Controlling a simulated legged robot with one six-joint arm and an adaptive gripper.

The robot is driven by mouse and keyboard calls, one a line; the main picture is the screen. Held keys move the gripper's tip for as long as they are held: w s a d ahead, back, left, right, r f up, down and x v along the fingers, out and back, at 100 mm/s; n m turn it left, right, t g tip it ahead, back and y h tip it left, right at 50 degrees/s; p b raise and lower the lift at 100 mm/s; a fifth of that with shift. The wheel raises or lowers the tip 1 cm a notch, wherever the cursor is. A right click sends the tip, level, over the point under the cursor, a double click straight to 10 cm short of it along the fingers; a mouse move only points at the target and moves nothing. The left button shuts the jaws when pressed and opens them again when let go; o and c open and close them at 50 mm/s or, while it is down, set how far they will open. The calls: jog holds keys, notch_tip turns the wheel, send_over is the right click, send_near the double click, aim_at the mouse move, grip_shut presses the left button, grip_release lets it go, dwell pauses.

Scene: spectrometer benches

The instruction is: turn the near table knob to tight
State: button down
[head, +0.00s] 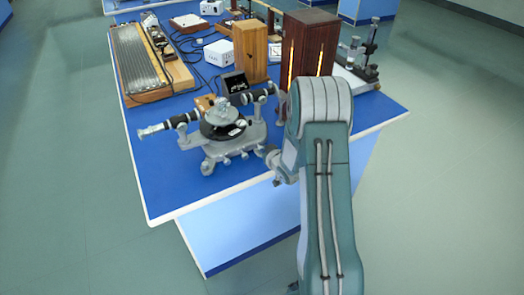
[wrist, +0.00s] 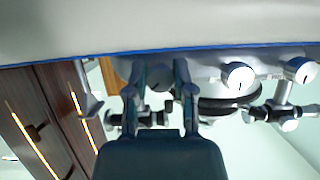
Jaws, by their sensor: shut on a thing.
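The spectrometer (head: 222,130) stands on the blue bench, with a round dark table in the middle and a telescope tube reaching left. Small knobs (head: 207,168) line its near side. My gripper (head: 268,156) is at the right end of its base. In the wrist view, which looks upside down, my two fingers (wrist: 159,72) are shut on a grey knob (wrist: 158,78), one finger on each side. Its face is partly hidden. Two pale knobs with dark marks, one nearer (wrist: 238,75) and one farther (wrist: 300,70), are to the right, untouched.
A dark wooden box with glowing slits (head: 312,45) stands behind my arm. A lighter wooden cabinet (head: 250,52), a white box (head: 219,52) and a long grating-like board (head: 138,60) are farther back. The bench's front left (head: 165,190) is clear.

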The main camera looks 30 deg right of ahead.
jog(key=m+y, duration=0.2)
jog(key=m, duration=0.1)
jog(key=shift+w+r, duration=0.1)
jog(key=shift+m+t+y, duration=0.3)
jog(key=shift+m+y, duration=0.6)
jog(key=shift+m, duration=0.5)
jog(key=shift+d, duration=0.1)
jog(key=shift+c, duration=2.3)
grip_release()
jog(key=v, duration=1.2)
jog(key=shift+d+f, duration=0.15)
jog(key=shift+f, duration=0.1)
